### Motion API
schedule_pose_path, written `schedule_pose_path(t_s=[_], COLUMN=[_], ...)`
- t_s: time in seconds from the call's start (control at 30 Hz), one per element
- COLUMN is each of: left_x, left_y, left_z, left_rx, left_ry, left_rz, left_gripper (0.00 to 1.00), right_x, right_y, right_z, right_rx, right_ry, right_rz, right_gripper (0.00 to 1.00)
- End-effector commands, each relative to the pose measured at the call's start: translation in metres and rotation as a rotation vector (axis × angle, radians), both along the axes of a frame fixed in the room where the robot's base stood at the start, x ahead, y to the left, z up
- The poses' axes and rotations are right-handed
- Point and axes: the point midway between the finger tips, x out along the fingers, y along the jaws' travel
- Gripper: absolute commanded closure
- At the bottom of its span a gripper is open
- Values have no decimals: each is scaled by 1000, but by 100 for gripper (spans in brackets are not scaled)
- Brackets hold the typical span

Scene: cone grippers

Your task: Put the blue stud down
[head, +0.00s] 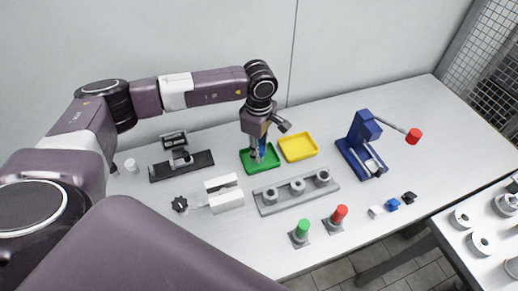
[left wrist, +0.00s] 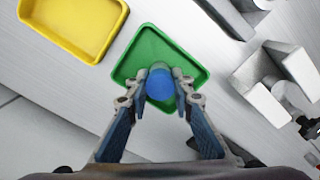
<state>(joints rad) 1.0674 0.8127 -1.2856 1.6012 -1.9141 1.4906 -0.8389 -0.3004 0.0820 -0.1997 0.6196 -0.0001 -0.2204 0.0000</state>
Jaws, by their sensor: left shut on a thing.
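My left gripper (head: 257,156) points down over the green tray (head: 248,167) at the back middle of the table. In the left wrist view, the gripper (left wrist: 160,88) is shut on the blue stud (left wrist: 158,88), whose round blue end faces the camera. The green tray (left wrist: 198,75) shows behind the stud, and no other thing shows in it. I cannot tell whether the stud touches the tray floor. In the head view the stud is mostly hidden by the fingers. My right gripper is not in view.
A yellow tray (head: 312,155) stands right beside the green one. A grey block with several round holders (head: 297,200) lies in front. A blue press (head: 361,138) with a red knob stands to the right. A white vise (head: 224,203) and green and red buttons (head: 302,228) stand nearer.

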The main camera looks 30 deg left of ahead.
Motion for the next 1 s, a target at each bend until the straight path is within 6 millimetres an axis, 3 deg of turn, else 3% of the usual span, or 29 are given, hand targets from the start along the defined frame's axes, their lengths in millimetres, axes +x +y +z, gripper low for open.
schedule_pose_path(t_s=[0.23,0.27,0.4,0.8,1.0], left_x=[0,0,0,1,2], left_y=[0,0,0,0,0], left_z=[-4,-2,-2,5,41], left_rx=[0,0,0,-1,-1], left_ry=[0,0,0,-3,-7], left_rz=[0,0,0,0,-2], left_gripper=[100,75,61,61,61], right_x=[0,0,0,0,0], right_y=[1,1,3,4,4], right_z=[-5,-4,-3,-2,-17], right_rx=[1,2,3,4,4], right_ry=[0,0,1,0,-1], right_rz=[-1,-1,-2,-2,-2], right_gripper=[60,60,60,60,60])
